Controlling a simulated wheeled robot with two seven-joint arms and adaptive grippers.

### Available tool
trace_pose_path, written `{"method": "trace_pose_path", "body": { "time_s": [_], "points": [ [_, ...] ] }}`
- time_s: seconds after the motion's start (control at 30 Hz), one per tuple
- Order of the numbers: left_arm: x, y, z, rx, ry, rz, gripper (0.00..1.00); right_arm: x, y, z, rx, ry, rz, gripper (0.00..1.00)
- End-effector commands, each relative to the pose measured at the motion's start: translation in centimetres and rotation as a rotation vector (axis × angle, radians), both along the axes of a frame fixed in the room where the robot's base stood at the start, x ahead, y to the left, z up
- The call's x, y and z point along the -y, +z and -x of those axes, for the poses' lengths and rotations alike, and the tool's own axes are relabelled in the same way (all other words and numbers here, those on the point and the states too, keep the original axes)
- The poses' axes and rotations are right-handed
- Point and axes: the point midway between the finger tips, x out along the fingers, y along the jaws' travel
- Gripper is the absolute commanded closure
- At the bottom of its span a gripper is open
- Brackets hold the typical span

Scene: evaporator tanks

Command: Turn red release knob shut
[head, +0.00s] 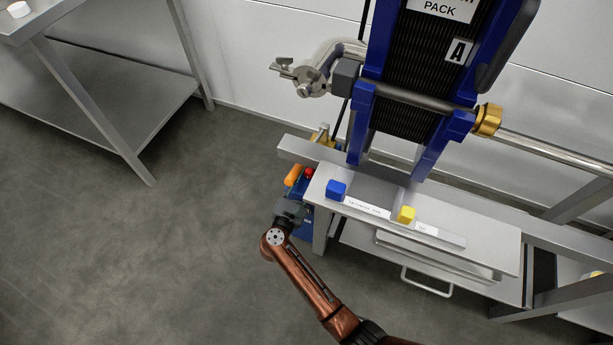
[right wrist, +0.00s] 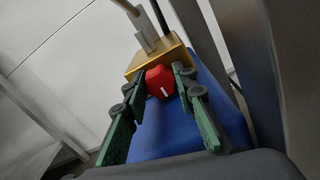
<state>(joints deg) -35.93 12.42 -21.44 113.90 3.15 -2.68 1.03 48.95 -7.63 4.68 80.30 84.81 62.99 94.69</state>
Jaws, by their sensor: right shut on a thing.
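The red release knob (right wrist: 160,81) sits on the blue body (right wrist: 185,125) of a device, just in front of a brass block (right wrist: 155,57) in the right wrist view. A pale mark shows on the knob's face. My right gripper (right wrist: 164,84) has its two green fingers on either side of the knob and is shut on it. In the head view the knob (head: 309,173) is a small red spot beside an orange handle (head: 293,175). My right gripper (head: 291,208) reaches it from below. My left gripper is not in view.
A grey shelf (head: 470,255) with a blue block (head: 336,190) and a yellow block (head: 406,214) is right of the gripper. A blue-framed pack (head: 415,85) stands behind. A metal table (head: 105,110) is at left. The floor between is clear.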

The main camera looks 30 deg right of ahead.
Motion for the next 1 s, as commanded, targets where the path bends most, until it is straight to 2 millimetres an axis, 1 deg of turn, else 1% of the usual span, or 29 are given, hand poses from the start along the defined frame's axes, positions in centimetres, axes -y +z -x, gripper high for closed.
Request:
{"method": "trace_pose_path", "body": {
  "time_s": [0.03,0.23,0.57,0.7,0.8,1.0],
  "points": [
    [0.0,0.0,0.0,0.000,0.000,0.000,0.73,0.0,-0.1,0.1,-0.002,-0.002,-0.001,0.86],
    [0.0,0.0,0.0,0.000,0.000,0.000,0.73,-0.1,-0.1,0.1,-0.002,-0.002,0.000,0.99],
    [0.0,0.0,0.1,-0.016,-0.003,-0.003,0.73,-0.2,-0.2,0.1,-0.051,-0.002,0.032,0.99],
    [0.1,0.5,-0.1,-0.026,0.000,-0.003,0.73,-0.2,-0.1,0.1,-0.115,-0.002,0.082,0.99],
    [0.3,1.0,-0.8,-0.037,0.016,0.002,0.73,-0.3,-0.1,0.1,-0.173,-0.001,0.127,0.99],
    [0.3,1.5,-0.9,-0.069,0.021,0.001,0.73,-0.4,-0.2,0.1,-0.294,0.000,0.220,0.99]
  ]
}}
